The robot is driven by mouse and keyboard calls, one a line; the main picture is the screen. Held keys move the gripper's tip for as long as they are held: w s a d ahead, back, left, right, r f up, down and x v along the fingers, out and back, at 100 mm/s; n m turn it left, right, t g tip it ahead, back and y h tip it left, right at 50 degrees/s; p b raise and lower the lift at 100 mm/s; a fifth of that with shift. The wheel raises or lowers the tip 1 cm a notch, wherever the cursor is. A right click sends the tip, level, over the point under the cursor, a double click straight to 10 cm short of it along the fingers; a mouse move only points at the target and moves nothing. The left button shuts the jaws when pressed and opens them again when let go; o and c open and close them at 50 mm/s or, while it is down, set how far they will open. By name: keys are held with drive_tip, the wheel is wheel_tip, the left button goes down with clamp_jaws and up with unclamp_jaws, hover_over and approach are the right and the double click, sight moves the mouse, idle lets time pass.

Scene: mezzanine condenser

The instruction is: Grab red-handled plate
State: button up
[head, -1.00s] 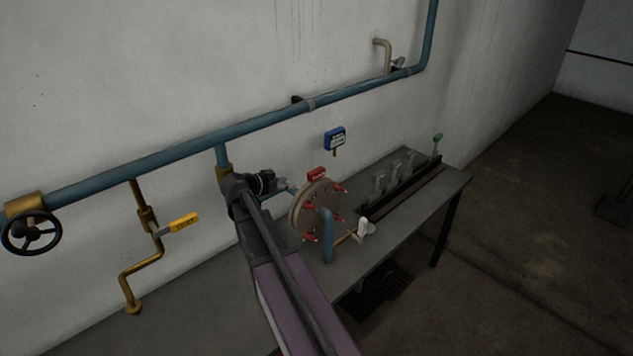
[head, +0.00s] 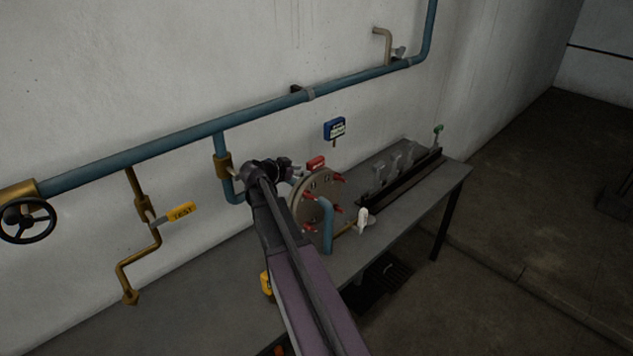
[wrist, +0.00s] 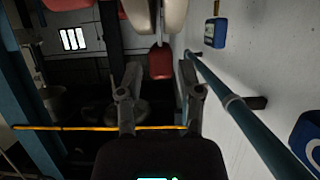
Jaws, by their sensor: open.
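The round beige plate (head: 319,187) stands upright on the bench, with several red handles around its face and a red tag (head: 316,163) at its top. My gripper (head: 298,172) is just left of the plate's upper edge. In the wrist view my gripper (wrist: 160,88) has its two fingers apart, with nothing seen between the tips. A red tag-like piece (wrist: 160,63) lies beyond the fingers there, below a pale rounded edge at the top of the picture. Contact with the plate cannot be told.
A blue pipe (head: 328,226) rises in front of the plate. A white-handled valve (head: 362,219) and a lever rack (head: 398,185) stand to the right on the bench (head: 440,187). A blue wall tag (head: 334,129) hangs behind.

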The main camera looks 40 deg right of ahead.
sight(315, 169)
drive_tip(key=shift+x, duration=1)
drive_tip(key=shift+d, duration=0.15)
drive_tip(key=shift+b+x, duration=1.2)
drive_tip(key=shift+x, duration=1.3)
clamp_jaws()
